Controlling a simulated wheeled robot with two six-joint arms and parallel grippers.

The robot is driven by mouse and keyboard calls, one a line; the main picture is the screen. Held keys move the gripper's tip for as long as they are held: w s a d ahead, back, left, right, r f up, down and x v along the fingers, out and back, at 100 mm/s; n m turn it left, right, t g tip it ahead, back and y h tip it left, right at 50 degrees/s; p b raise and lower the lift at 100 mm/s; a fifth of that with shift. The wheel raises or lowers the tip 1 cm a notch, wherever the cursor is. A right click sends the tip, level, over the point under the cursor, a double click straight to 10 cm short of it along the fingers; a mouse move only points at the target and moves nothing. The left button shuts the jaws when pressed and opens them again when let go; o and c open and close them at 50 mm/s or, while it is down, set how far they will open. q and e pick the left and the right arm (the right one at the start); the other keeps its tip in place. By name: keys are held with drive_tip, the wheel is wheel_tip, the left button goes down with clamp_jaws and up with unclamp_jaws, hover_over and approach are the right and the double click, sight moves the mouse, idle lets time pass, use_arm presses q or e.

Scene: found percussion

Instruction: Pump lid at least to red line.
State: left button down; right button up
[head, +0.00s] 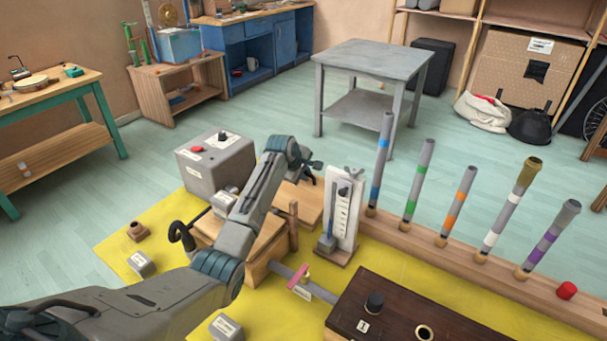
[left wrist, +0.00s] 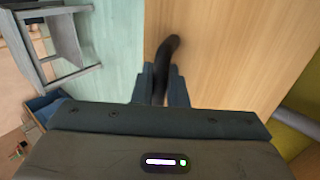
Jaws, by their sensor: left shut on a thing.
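My left gripper (head: 308,166) is beyond the wooden apparatus, partly hidden by its own wrist. In the left wrist view its two fingers (left wrist: 162,88) are shut on a dark curved handle (left wrist: 168,50). The handle stands out from a broad light wooden board (left wrist: 225,50), which looks like the lid. In the head view the wooden lid (head: 300,203) shows only in part, behind my left arm. A white upright gauge (head: 342,205) with a marked scale stands just right of it. I cannot make out a red line. My right gripper is not in view.
A grey box with a red button (head: 205,165) stands left of my arm. Several banded tubes stand in a wooden rail (head: 400,232) at the right. A dark wooden box (head: 400,312) is at the front. The yellow mat (head: 275,322) has some bare room.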

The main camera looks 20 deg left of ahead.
use_arm(q)
drive_tip(key=shift+f, duration=0.15)
drive_tip(key=shift+b+x, duration=0.4)
drive_tip(key=shift+x, duration=0.55)
drive_tip(key=shift+f, duration=0.15)
drive_tip(key=shift+b+x, duration=0.55)
drive_tip(key=shift+x, duration=0.35)
drive_tip(key=shift+s+f, duration=0.1)
drive_tip(key=shift+s, duration=0.05)
drive_tip(key=p+v, duration=0.2)
drive_tip(key=p, duration=0.1)
drive_tip(key=shift+d, duration=0.1)
drive_tip(key=shift+p, duration=0.3)
drive_tip(key=shift+s, duration=0.1)
